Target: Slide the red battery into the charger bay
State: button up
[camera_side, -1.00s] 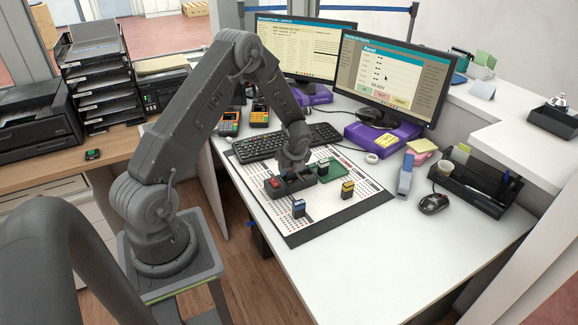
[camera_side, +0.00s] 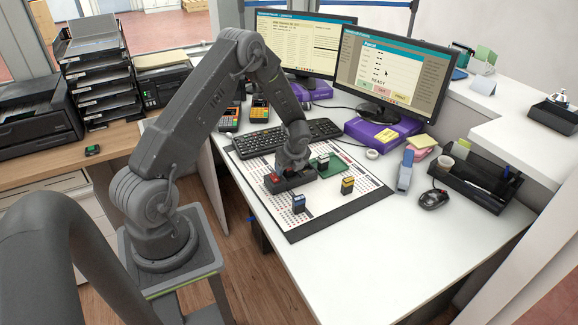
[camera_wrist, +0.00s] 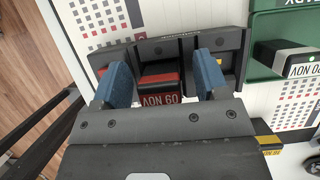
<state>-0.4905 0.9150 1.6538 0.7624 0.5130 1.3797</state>
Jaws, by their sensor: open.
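The red battery (camera_wrist: 159,80), with a dark end face and a pale-lettered label, shows between my fingers in the wrist view. It sits at the dark grey charger (camera_wrist: 172,49), in line with its middle bay in that view; how deep it sits I cannot tell. My gripper (camera_wrist: 163,84) is open, one blue fingertip on each side of the battery; contact is unclear. In the side view, my gripper (camera_side: 285,170) is low over the charger (camera_side: 296,182), and a bit of red battery (camera_side: 275,177) shows near its left end.
A green tray (camera_side: 336,167) holding a white-topped battery (camera_side: 323,162) adjoins the charger on the right. The keyboard (camera_side: 272,139) lies behind. The mat's front right is clear.

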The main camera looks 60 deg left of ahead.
jog(key=v, duration=1.4)
jog(key=shift+d, duration=0.1)
jog(key=s+d+r+n+t+h, duration=0.1)
jog(key=s+d+r+n, duration=0.25)
jog(key=d+r, duration=0.3)
jog(key=s+d+r+n+t, duration=0.2)
jog(key=d+r+n, duration=0.3)
jog(key=r, duration=0.3)
jog(key=s+d+r+n+t+h, duration=0.1)
jog(key=s+d+r+n, duration=0.1)
jog(key=s+d+n, duration=0.2)
jog(key=s+d+r+n+t+h, duration=0.1)
jog(key=s+d+r+n+h, duration=0.1)
jog(key=s+d+n, duration=0.3)
jog(key=s+d+r, duration=0.1)
jog(key=s+d, duration=0.2)
jog(key=s, duration=0.2)
jog(key=shift+s+r+t, duration=0.25)
jog(key=shift+t, duration=0.05)
jog(key=shift+d, duration=0.1)
jog(key=shift+c, duration=0.2)
